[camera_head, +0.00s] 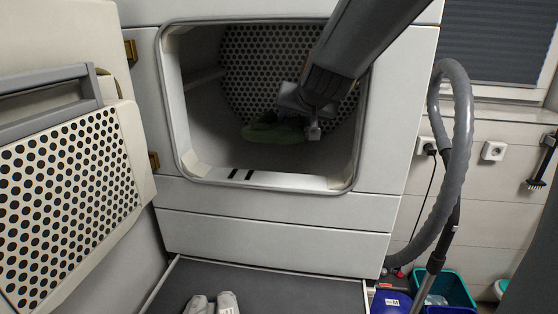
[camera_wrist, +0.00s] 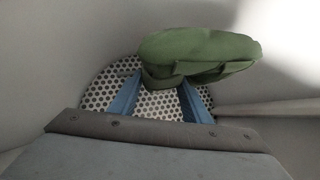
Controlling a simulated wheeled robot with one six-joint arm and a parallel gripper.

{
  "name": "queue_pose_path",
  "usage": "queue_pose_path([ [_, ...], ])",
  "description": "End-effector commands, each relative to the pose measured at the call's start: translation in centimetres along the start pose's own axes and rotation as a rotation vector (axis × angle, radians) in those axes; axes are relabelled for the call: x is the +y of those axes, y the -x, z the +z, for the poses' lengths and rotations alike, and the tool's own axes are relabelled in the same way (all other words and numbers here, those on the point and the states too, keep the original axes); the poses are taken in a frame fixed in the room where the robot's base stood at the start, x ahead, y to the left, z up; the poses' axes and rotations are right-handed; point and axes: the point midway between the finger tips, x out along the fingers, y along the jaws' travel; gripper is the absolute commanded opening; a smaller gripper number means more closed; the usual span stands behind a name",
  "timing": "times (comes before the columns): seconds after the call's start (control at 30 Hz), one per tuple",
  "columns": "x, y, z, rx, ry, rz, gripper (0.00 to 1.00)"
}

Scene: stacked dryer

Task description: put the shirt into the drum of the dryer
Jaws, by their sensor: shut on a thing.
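The green shirt (camera_head: 272,132) is a folded bundle inside the dryer drum (camera_head: 212,118), in the dark lower middle of the opening. In the wrist view the shirt (camera_wrist: 200,55) lies across the tips of my gripper's two blue fingers. My gripper (camera_head: 296,120) reaches in through the square opening from the upper right, and it also shows in the wrist view (camera_wrist: 158,88). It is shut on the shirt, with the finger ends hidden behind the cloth. The perforated back wall of the drum (camera_wrist: 100,92) is beyond. I cannot tell whether the shirt touches the drum wall.
The dryer door (camera_head: 75,190) stands open at the left. The opening's rim (camera_head: 262,182) surrounds my arm. Below is a grey surface (camera_head: 265,285) with a pair of white shoes (camera_head: 212,303). A grey hose (camera_head: 462,150) hangs at the right, above blue and teal bins (camera_head: 450,288).

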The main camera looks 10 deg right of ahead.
Motion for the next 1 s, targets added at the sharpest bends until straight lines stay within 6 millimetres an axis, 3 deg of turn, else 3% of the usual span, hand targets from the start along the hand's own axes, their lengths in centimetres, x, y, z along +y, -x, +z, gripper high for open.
queue_pose_path([
  [0.5,1.9,-3.3,4.2,0.003,-0.004,0.005,0.07],
  [0.77,2.0,-3.9,5.1,0.003,-0.004,0.003,0.07],
  [1.0,2.7,-5.4,7.3,0.001,-0.001,0.003,0.07],
])
